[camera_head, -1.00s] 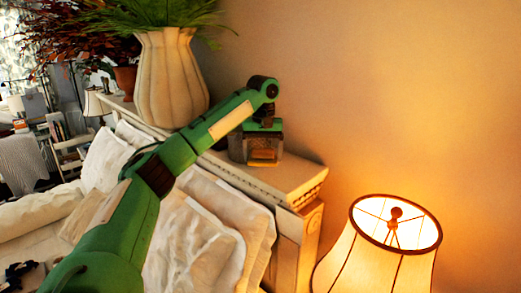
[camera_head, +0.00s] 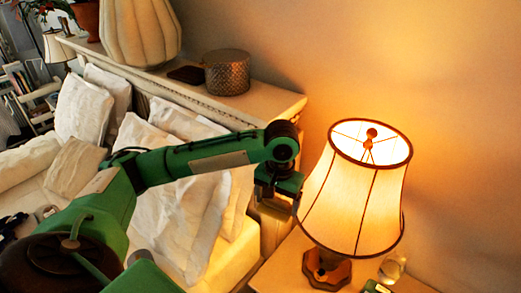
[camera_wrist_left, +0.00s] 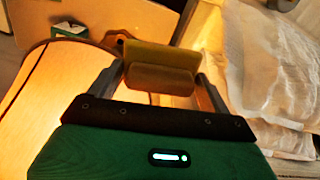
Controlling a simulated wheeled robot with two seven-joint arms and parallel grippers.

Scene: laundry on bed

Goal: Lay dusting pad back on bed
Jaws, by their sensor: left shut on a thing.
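My left gripper (camera_head: 275,204) hangs in the air near the headboard's right end, just left of the lit lamp. In the left wrist view its two fingers (camera_wrist_left: 160,88) are shut on a yellow-brown dusting pad (camera_wrist_left: 162,78), which looks folded or two-layered. In the head view only a bit of the pad shows under the gripper. The bed (camera_head: 228,264) lies to the left of the gripper, with white pillows (camera_head: 182,215) against the headboard, partly hidden by my arm. The pad appears clear of the bed. My right gripper is not in view.
The lit lamp (camera_head: 350,195) stands close to the gripper on a nightstand (camera_head: 280,272) with small items. The headboard shelf (camera_head: 275,100) holds a round textured box (camera_head: 227,72), a flat dark item (camera_head: 186,74) and a large pale vase (camera_head: 140,30).

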